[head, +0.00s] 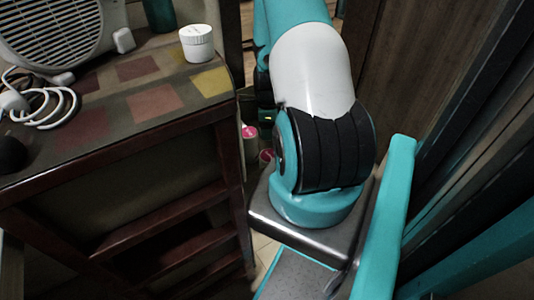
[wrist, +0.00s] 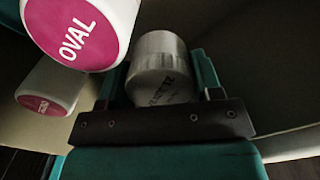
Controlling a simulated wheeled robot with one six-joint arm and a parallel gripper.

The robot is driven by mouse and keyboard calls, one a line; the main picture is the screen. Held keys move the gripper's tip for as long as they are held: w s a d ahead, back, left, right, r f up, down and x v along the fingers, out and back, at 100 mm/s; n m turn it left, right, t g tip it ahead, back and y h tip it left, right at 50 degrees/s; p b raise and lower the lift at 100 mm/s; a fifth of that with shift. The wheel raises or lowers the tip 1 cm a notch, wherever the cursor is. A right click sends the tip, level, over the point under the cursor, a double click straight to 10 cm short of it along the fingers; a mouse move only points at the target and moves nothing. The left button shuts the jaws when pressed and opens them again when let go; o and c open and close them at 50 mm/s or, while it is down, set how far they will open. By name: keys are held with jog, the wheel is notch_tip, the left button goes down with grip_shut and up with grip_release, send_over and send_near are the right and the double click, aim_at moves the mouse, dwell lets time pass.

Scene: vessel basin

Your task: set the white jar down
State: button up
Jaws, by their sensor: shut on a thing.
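A white jar (head: 197,44) with a ribbed lid stands upright near the right corner of the patterned cabinet top (head: 130,125) in the head view. In the wrist view my gripper (wrist: 158,78) has its two teal fingers on either side of a silver-grey cylinder (wrist: 156,48) with faint dark lettering, and is shut on it. I cannot tell from its shaded, metallic look whether this is a white jar. The head view does not show my fingers clearly.
A fan heater (head: 55,35), a white cable (head: 45,105) and a dark green container (head: 160,14) are on the cabinet top. Its front middle is clear.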

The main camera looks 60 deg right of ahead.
jog(key=shift+f+b, duration=2.3)
jog(key=shift+f, duration=1.15)
jog(key=o, duration=1)
jog(key=shift+r, duration=0.15)
notch_tip(320, 180, up, 12)
jog(key=p, duration=0.2)
jog(key=shift+p, duration=0.35)
